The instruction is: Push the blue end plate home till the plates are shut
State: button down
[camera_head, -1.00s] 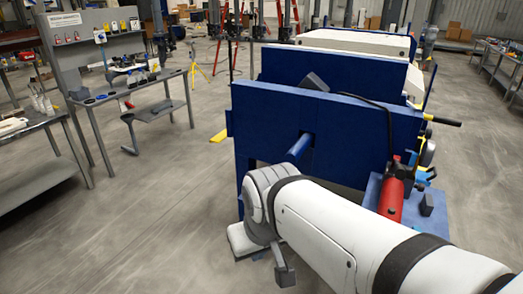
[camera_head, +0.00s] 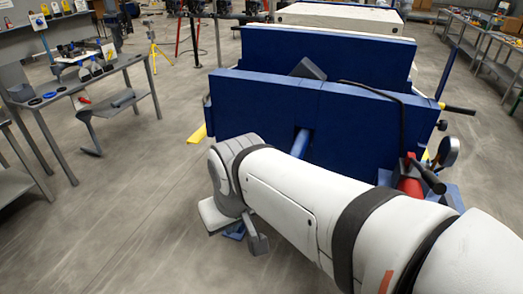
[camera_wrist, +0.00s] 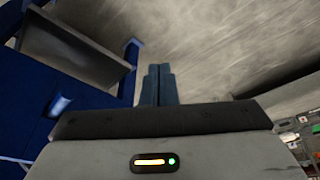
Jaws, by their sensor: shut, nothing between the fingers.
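The blue end plate (camera_head: 330,55) stands upright across the press, behind a nearer blue crosspiece (camera_head: 350,105) and in front of the pale plates (camera_head: 345,18). Any gap between it and the pale plates is hidden from this angle. A blue rod (camera_head: 301,143) shows at an opening in the nearer crosspiece. My gripper (camera_wrist: 158,72) is shut and empty in the wrist view, its two dark fingers together. It is clear of the blue press frame (camera_wrist: 75,80) at the left.
A red cylinder (camera_head: 411,186) with a dark handle and a gauge (camera_head: 448,152) sits at the press's right front. A black hose (camera_head: 401,125) hangs over the crosspiece. A workbench (camera_head: 85,88) stands at the left. Open floor (camera_head: 120,215) lies between it and the press.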

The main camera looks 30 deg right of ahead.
jog(key=w+d+f+n+t+h+b, duration=0.2)
jog(key=w+d+f+b, duration=0.3)
jog(key=d, duration=0.3)
jog(key=w+d+f+n+t+h+b, duration=0.1)
jog(key=w+d+f+n+t+b, duration=0.25)
jog(key=w+d, duration=0.3)
jog(key=w+d+f+n+t+h+b, duration=0.15)
jog(key=w+d+f+b, duration=0.3)
jog(key=d, duration=0.45)
jog(key=s+d+f+n+t+y+b, duration=0.2)
jog(key=d+f+n+t+y+b, duration=0.1)
jog(key=d+f+n+t+b, duration=0.6)
jog(key=w+d+n+g, duration=0.1)
jog(key=w+d, duration=0.4)
jog(key=w, duration=0.7)
jog(key=shift+w+f, duration=0.2)
jog(key=shift+w, duration=0.15)
jog(key=shift+w, duration=0.1)
